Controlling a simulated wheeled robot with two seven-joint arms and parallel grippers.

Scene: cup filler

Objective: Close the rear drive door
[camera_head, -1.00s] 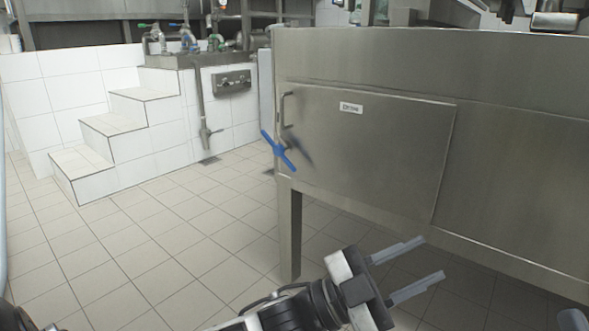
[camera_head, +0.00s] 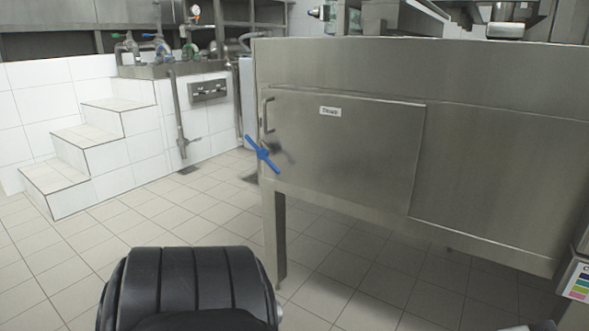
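The drive door (camera_head: 345,155) is a flat grey steel panel on the side of the large steel machine. It carries a small white label (camera_head: 330,112), too blurred to read for sure. The door looks flush with the panel around it, with thin seams along its top and right edges. A bar handle (camera_head: 268,115) is at its upper left. A blue latch handle (camera_head: 262,154) sits tilted at its lower left; whether it is latched I cannot tell. Neither of my grippers is in view. A black ribbed part, apparently of my arm, fills the bottom left.
The machine stands on a steel leg (camera_head: 274,240) over a tiled floor (camera_head: 340,290). White tiled steps (camera_head: 85,150) and pipes with valves (camera_head: 160,50) are at the back left. A coloured label panel (camera_head: 577,280) is at the right edge. Floor before the door is open.

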